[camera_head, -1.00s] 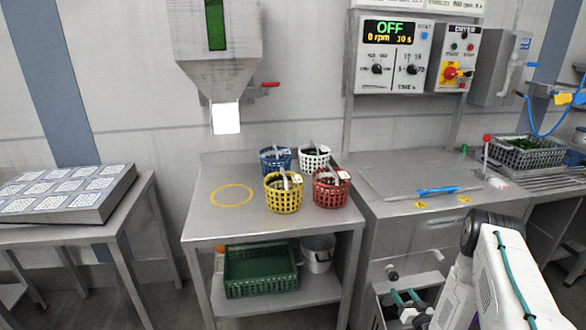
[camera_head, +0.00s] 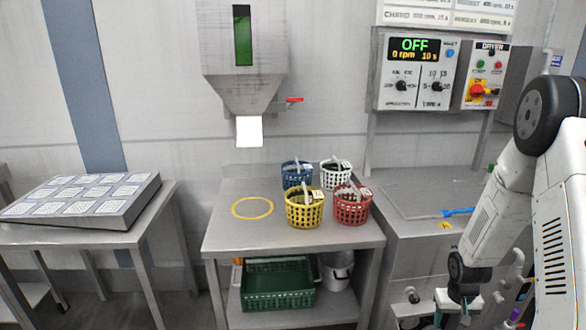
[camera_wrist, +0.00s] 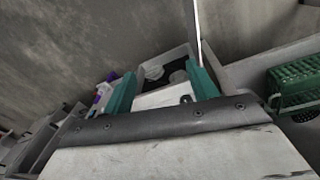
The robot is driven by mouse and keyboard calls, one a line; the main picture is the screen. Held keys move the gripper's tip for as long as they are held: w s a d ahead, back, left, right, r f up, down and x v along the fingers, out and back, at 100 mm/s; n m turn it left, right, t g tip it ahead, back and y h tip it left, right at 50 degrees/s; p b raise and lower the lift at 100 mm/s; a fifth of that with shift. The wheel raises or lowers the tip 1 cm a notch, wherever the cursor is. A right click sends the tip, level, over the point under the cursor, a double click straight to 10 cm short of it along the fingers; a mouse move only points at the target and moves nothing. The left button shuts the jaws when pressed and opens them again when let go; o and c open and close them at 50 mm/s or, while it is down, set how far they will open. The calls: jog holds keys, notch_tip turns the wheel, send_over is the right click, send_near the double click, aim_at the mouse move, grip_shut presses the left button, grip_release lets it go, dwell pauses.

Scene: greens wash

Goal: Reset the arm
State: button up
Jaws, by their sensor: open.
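My arm is at the right of the head view, bent, with its wrist low beside the dryer cabinet. My gripper shows in the wrist view (camera_wrist: 165,90), where its two green fingers are apart with nothing held between them. In the head view its tip is low near the bottom edge and only partly visible. Behind the fingers in the wrist view is a light grey bin or box (camera_wrist: 165,68) with dark and white contents; I cannot tell whether the fingers are over it.
Blue (camera_head: 297,173), white (camera_head: 336,173), yellow (camera_head: 304,209) and red (camera_head: 351,205) baskets stand on the middle table (camera_head: 225,235). A green crate (camera_head: 277,290) and white bucket (camera_head: 337,270) sit on its lower shelf. A sloped panel (camera_head: 130,208) is at left. The control panel (camera_head: 418,72) reads OFF.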

jog(key=s+a+r, duration=0.7)
jog(key=s+r, duration=0.1)
jog(key=r, duration=0.4)
jog(key=s+a+r+n, duration=0.1)
jog(key=s+a+r, duration=0.6)
jog(key=r, duration=0.6)
jog(key=s+a+r+n+t+y, duration=0.1)
jog(key=s+a+r, duration=0.6)
jog(key=s+r, duration=0.3)
notch_tip(320, 180, up, 3)
jog(key=shift+a+r, duration=0.15)
jog(key=shift+r, duration=0.05)
jog(key=shift+s, duration=0.1)
